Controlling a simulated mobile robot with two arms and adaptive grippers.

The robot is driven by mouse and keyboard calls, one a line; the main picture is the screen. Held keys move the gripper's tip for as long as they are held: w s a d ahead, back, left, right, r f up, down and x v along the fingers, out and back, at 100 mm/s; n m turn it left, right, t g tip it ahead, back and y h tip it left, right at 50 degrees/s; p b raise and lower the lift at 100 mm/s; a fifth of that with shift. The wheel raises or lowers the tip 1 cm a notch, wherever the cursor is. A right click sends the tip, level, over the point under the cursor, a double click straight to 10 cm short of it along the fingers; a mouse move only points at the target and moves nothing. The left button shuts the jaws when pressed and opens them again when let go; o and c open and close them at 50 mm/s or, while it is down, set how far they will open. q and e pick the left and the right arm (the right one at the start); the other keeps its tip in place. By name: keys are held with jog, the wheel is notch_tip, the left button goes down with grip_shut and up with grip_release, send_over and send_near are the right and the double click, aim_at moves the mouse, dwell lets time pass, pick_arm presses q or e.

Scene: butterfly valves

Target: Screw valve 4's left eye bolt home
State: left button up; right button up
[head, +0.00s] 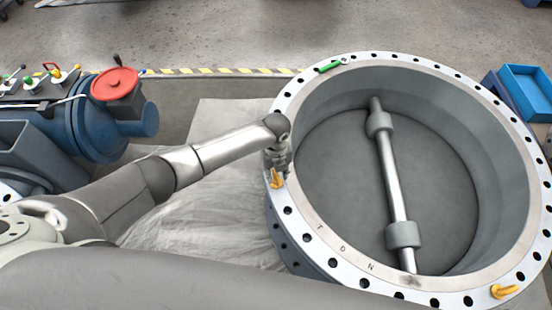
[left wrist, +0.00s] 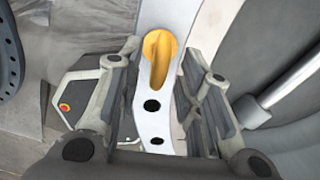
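The large round valve (head: 312,226) has a pale flange ring with dark bolt holes. A yellow eye bolt (head: 275,179) sits on the left side of the flange, and it also shows in the left wrist view (left wrist: 158,48). My left gripper (head: 279,158) is right above it, partly hiding it in the head view. In the left wrist view the fingers (left wrist: 160,75) are apart on either side of the flange strip, with the eye bolt between and just beyond their tips. I see no contact with it. How far the bolt is seated cannot be told. My right gripper is not in view.
Another yellow eye bolt (head: 504,291) is on the flange's near right, and a green piece (head: 329,67) is at its far left. A shaft (head: 391,175) crosses the valve's disc. Blue machinery with a red handwheel (head: 115,84) stands at left; a blue bin (head: 527,90) is at right.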

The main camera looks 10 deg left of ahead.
pick_arm(q)
notch_tip(320, 180, up, 10)
dwell(0.3)
dwell(0.5)
